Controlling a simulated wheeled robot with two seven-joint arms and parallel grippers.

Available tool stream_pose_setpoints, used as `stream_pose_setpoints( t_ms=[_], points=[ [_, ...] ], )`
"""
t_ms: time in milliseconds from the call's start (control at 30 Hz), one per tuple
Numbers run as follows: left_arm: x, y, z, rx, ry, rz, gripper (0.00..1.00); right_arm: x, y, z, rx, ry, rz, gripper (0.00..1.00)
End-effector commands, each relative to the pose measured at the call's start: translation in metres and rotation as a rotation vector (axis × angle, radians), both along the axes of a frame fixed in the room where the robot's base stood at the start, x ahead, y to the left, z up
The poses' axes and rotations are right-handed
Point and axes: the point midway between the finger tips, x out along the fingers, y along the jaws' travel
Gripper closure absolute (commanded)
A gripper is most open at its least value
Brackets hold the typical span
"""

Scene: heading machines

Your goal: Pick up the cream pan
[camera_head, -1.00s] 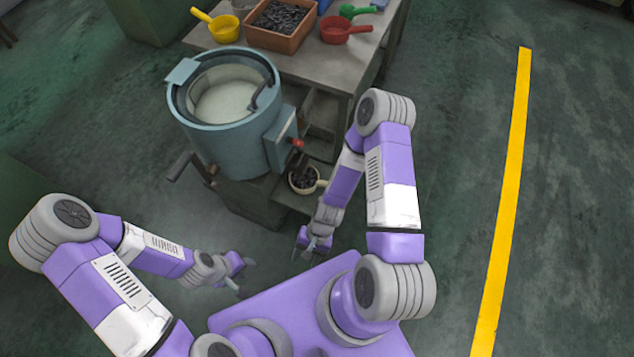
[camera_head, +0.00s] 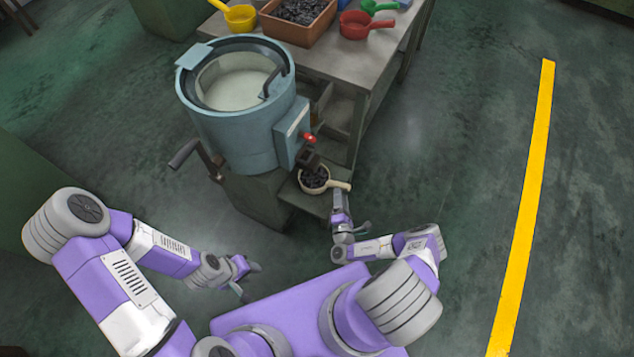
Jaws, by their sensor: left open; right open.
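The cream pan (camera_head: 341,185) sits on a low shelf under the spout of the blue-grey drum machine. It holds dark small parts, and its handle points right. My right gripper (camera_head: 350,213) is open and empty, just below the pan's handle in the picture; I cannot tell whether it touches the handle. My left gripper (camera_head: 249,279) is open and empty, over the floor in front of the machine, away from the pan.
The drum machine (camera_head: 232,128) with a red knob (camera_head: 309,138) stands just behind the pan. A table (camera_head: 345,66) behind holds yellow, red and green scoops and a brown bin (camera_head: 297,33) of dark parts. Floor is clear to the right, with a yellow line (camera_head: 525,215).

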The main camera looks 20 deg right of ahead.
Motion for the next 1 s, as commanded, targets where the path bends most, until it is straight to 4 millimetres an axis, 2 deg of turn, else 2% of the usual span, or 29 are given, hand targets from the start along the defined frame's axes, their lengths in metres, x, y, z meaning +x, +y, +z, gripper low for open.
stream_pose_setpoints(
  t_ms=[267,500,633,833,1000],
  points=[
    [0.000,0.000,-0.011,0.000,0.000,0.000,0.57,0.028,-0.013,-0.003,-0.002,-0.001,-0.011,0.45],
    [0.000,0.000,-0.024,0.000,0.000,0.000,0.57,0.061,-0.023,-0.005,-0.001,-0.001,-0.007,0.45],
    [0.000,0.000,-0.026,0.000,0.000,0.000,0.57,0.068,-0.026,-0.004,0.001,-0.001,-0.008,0.45],
    [0.000,0.000,-0.025,0.000,0.000,0.000,0.57,0.068,-0.026,-0.003,0.001,0.001,-0.007,0.45],
    [0.000,0.000,-0.025,0.000,0.000,0.000,0.57,0.068,-0.026,-0.003,0.001,0.000,-0.007,0.71]
  ],
)
